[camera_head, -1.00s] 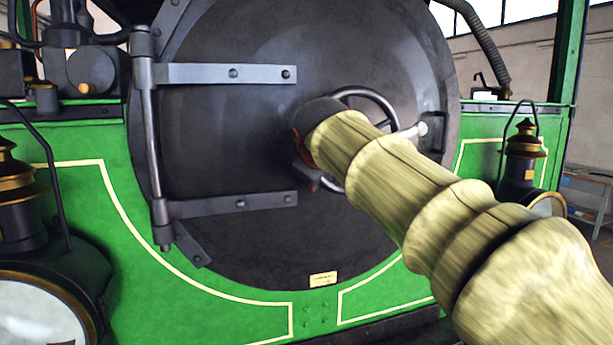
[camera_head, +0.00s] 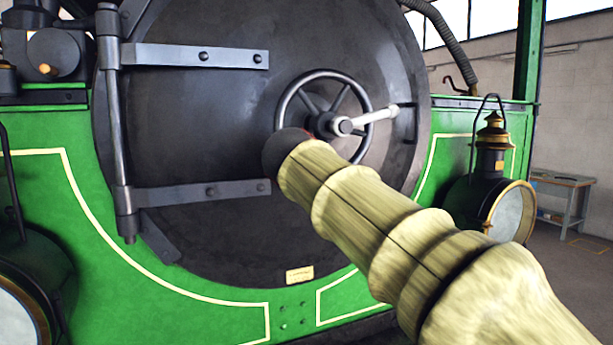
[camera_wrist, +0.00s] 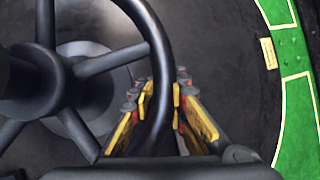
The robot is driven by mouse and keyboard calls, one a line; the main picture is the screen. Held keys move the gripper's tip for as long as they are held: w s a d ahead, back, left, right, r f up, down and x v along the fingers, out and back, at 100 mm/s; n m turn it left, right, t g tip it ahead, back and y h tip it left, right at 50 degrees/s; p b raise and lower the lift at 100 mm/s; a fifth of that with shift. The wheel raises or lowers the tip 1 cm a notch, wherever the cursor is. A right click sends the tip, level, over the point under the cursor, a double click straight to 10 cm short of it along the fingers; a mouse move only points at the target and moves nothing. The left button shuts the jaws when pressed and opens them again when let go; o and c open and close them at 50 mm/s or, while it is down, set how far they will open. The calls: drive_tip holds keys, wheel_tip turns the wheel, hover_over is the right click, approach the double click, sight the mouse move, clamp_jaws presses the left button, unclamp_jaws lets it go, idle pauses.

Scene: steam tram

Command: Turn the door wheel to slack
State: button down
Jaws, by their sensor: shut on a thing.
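The door wheel (camera_head: 369,106) is a dark spoked ring in front of the round black smokebox door (camera_head: 200,110). A pale lever handle (camera_head: 378,116) points right and slightly up from its hub. In the wrist view the wheel rim (camera_wrist: 157,45) curves down between the yellow-padded fingers of my gripper (camera_wrist: 161,92), which is shut on it, with one finger on each side. In the head view my arm's end covers the wheel's lower left, and the fingers are almost fully hidden behind it.
Two hinge straps (camera_head: 200,57) cross the door at left. A lamp (camera_head: 492,190) stands at right on the green front (camera_head: 190,275). A workbench (camera_head: 562,190) stands behind it, with open floor around it.

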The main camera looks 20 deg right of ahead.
drive_tip(key=shift+s+r, duration=0.1)
drive_tip(key=shift+r, duration=0.15)
drive_tip(key=c, duration=2)
unclamp_jaws()
drive_tip(key=shift+o, duration=1.2)
drive_tip(key=shift+f, duration=0.15)
drive_tip(key=shift+s, duration=0.1)
drive_tip(key=v, duration=1.1)
drive_tip(key=shift+s+a, duration=0.25)
drive_tip(key=shift+s, duration=0.05)
